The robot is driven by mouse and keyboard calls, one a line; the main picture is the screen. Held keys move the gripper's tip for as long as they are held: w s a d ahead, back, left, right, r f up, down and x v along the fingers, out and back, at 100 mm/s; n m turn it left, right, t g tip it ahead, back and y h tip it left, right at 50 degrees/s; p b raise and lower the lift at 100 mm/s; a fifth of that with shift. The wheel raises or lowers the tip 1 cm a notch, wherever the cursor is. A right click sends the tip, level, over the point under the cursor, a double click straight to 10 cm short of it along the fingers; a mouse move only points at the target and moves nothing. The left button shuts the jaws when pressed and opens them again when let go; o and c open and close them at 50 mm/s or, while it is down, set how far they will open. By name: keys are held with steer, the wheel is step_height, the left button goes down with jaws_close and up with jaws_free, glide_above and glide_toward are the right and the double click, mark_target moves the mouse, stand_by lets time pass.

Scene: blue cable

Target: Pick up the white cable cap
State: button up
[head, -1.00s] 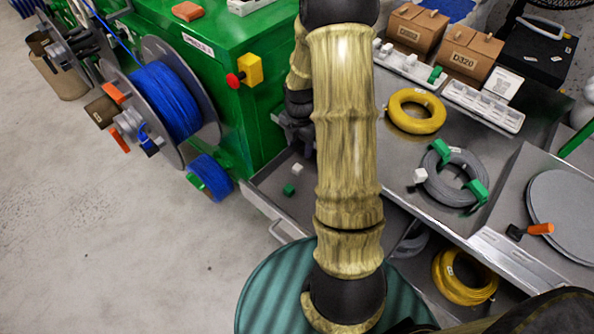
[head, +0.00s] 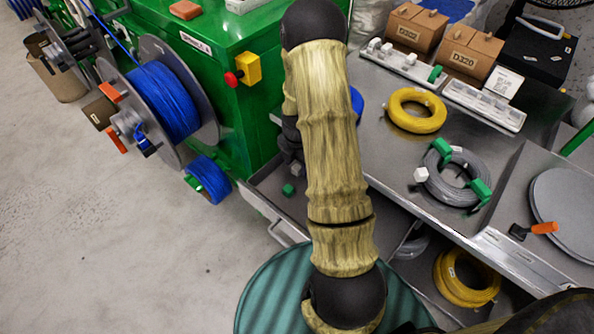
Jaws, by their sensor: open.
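A small white cap lay in the open drawer (head: 262,190) beside a small green block (head: 288,189) a second ago; I cannot make it out now, as my gripper is over that spot. My gripper (head: 293,164) shows only partly, dark, at the left edge of my arm, low over the drawer near the green block. Its jaws are open, but the fingertips are too small and covered to see well. Another white cap (head: 420,174) sits at the left side of the grey cable coil (head: 452,190) on the metal bench (head: 385,165).
A yellow coil (head: 417,110) and white trays with small blocks (head: 484,104) stand on the bench. The green machine (head: 235,110) with a blue cable reel (head: 165,100) stands left. My arm covers the middle.

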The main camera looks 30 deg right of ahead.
steer(key=shift+f, duration=0.85)
steer(key=shift+w, duration=0.1)
steer(key=c, duration=1)
